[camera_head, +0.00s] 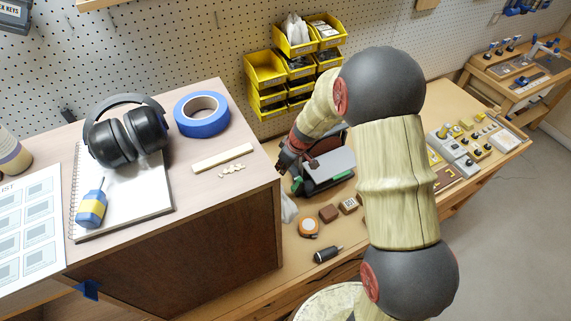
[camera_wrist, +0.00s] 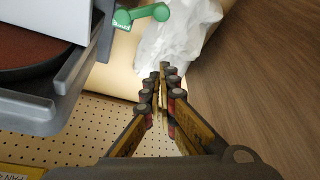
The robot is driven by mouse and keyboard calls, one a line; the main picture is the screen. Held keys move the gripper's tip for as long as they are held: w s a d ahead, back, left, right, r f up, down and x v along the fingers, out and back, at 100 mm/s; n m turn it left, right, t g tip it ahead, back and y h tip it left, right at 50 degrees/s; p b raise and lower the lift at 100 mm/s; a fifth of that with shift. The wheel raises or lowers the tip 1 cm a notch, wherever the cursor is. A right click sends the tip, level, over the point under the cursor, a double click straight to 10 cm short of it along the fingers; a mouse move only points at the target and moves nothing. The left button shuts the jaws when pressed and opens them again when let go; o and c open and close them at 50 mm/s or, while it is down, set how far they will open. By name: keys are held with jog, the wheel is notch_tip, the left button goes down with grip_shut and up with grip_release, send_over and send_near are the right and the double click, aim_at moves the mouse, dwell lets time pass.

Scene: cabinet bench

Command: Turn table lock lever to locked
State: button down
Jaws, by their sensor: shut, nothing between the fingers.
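The green lock lever (camera_wrist: 146,14) shows at the top of the wrist view, beside the grey machine (camera_wrist: 75,85). It has a round knob at its right end and a small label at its left end, too small to read. My gripper (camera_wrist: 165,72) is shut and empty, and its fingertips lie below and right of the lever in that picture, apart from it. In the head view, the machine (camera_head: 332,165) stands on the bench partly behind my arm. My gripper (camera_head: 283,163) is at its left side there. Small green parts show, but I cannot tell the lever's position.
A crumpled white plastic bag (camera_wrist: 178,38) lies close beyond my fingertips. A raised wooden cabinet (camera_head: 200,225) stands left of the machine. A tape measure (camera_head: 308,228), brown blocks (camera_head: 329,213) and a dark cylinder (camera_head: 328,253) lie in front. Yellow bins (camera_head: 265,72) are behind.

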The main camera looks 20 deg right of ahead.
aim_at(297, 184)
jog(key=f, duration=0.1)
jog(key=s+d+f, duration=0.1)
jog(key=s+f, duration=0.1)
jog(key=f, duration=0.1)
jog(key=shift+d, duration=0.3)
jog(key=shift+s+f+b, duration=0.15)
jog(key=shift+b, duration=0.6)
